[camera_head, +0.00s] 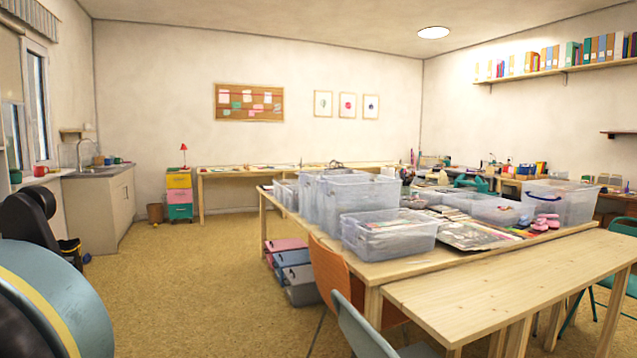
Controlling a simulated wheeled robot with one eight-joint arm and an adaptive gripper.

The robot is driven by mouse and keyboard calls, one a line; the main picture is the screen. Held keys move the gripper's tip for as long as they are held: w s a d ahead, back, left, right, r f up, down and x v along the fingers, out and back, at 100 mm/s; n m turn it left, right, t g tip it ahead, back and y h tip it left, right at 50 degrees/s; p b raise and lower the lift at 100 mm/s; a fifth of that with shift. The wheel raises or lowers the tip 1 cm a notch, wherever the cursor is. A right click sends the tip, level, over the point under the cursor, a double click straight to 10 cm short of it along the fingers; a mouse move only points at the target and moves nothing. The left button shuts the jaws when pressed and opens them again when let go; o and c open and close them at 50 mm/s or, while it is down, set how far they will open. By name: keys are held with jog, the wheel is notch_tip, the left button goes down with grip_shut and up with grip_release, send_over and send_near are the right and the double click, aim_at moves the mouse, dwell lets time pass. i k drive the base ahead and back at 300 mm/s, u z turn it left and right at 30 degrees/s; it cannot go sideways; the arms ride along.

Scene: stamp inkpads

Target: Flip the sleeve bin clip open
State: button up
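I cannot tell which container is the sleeve bin, and no clip can be made out at this distance. A clear plastic bin (389,236) stands near the front left of the large wooden table (300,226). Taller clear bins (345,200) stand close behind it. Another clear bin (562,204) with a dark blue handle or clip stands at the table's right. Pink objects (545,222) lie in front of it. My gripper is not in view; rounded black and blue-grey parts of my own arm fill the lower left.
A bare wooden table (520,280) adjoins the large table at the front. An orange chair (330,278) and a grey chair (362,330) stand at the near left side. Storage boxes (290,268) sit under the large table. The floor (200,290) on the left is open.

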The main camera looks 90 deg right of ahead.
aim_at(301, 178)
jog(key=z, duration=3.3)
jog(key=i, duration=1)
jog(key=k, duration=0.65)
jog(key=u, duration=0.25)
jog(key=i, duration=0.3)
jog(key=u, duration=0.25)
